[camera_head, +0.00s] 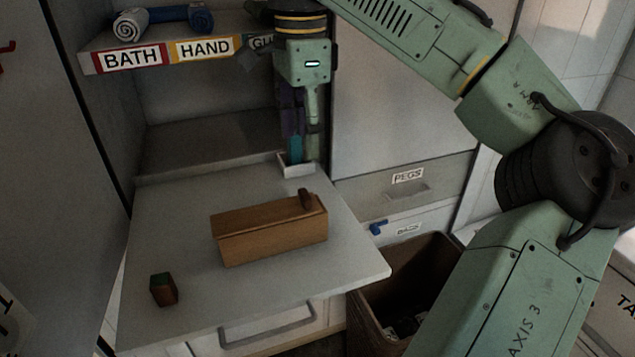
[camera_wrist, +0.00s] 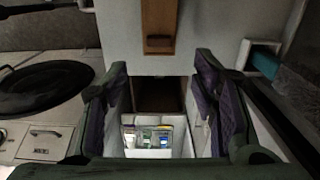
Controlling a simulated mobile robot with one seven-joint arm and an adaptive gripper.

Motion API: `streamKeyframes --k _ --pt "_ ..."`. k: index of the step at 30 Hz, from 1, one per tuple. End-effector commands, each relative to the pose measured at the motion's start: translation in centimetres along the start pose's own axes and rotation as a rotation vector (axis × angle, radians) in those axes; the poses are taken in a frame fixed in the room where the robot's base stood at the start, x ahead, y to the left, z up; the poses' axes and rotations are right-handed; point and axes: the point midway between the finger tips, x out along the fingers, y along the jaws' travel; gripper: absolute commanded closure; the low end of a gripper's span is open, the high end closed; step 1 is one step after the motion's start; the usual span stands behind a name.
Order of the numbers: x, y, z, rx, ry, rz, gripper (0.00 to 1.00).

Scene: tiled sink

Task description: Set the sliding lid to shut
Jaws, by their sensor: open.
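A long wooden box (camera_head: 270,238) lies on the grey worktop in the head view. Its wooden top carries a small dark upright handle (camera_head: 306,199) near the right end. I cannot tell how far the lid covers the box. In the wrist view the wooden box (camera_wrist: 159,18) is at top centre, with the handle (camera_wrist: 160,43) towards me. My gripper (camera_head: 300,150) points down behind the box in the head view, apart from it. My gripper's two purple-padded fingers (camera_wrist: 160,78) are spread with nothing between them.
A small white holder (camera_head: 297,170) with a teal item sits at the worktop's back, by my gripper. A small red-green block (camera_head: 163,289) lies front left. A brown bin (camera_head: 402,290) stands right. A shelf (camera_head: 185,57) with rolled towels hangs above. The worktop's front is mostly clear.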

Motion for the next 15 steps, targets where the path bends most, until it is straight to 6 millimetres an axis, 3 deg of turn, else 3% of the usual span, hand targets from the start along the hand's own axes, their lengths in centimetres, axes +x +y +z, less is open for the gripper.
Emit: streamKeyframes --k 15 --pt "8.2 0.2 0.0 0.001 0.000 0.007 0.47"
